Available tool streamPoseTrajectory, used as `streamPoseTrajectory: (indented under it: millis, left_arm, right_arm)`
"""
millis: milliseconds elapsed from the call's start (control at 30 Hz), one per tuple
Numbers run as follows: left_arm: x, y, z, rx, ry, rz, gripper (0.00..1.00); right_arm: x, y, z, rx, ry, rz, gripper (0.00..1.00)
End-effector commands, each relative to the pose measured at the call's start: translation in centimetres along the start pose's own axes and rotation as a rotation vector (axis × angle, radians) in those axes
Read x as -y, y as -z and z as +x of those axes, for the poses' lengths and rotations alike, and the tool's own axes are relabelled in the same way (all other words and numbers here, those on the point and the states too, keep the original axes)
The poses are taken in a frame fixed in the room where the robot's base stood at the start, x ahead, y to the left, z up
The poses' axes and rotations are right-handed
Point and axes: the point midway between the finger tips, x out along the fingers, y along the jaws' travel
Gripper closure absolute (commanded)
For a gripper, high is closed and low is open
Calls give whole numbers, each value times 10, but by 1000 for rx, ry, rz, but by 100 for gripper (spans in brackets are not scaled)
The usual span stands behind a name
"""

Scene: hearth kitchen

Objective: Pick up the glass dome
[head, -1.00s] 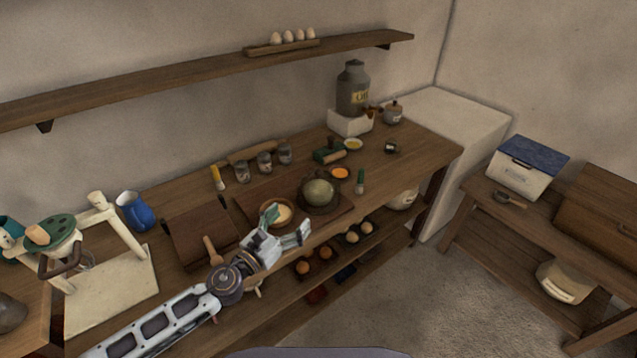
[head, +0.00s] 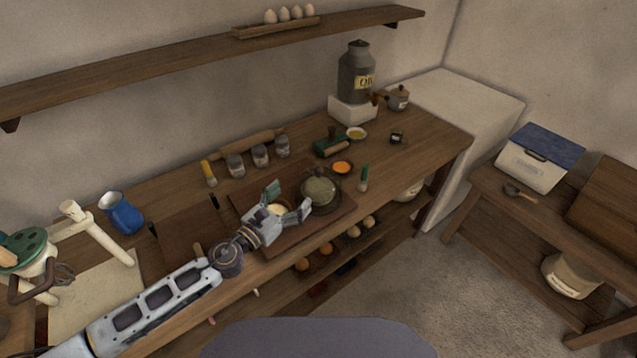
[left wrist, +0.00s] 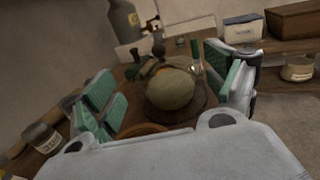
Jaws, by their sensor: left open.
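The glass dome (head: 319,190) sits over a greenish round thing on a dark round base, on a brown board on the wooden counter. In the left wrist view the dome (left wrist: 171,90) stands ahead, between the two fingers as seen from the wrist. My left gripper (head: 289,199) is open, its fingers pointing right toward the dome, just left of it. In the left wrist view its green-padded fingers (left wrist: 172,95) are spread wide with nothing between them up close. Whether a finger touches the dome cannot be told. My right gripper is not in view.
A bowl (head: 279,210) lies partly hidden behind my left gripper. An oil can (head: 356,75) stands at the back right.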

Motion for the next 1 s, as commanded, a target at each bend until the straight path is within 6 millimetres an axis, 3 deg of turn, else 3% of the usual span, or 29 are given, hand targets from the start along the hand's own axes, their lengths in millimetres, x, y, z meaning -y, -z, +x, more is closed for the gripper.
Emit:
streamPoseTrajectory:
  millis: [167,367,1000]
  left_arm:
    - [0,0,0,0,0,0,14]
    - [-1,0,7,0,-1,0,14]
    - [-1,-1,63,1,-1,0,14]
  right_arm:
    - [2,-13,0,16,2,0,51]
    - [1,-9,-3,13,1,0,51]
    - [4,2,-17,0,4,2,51]
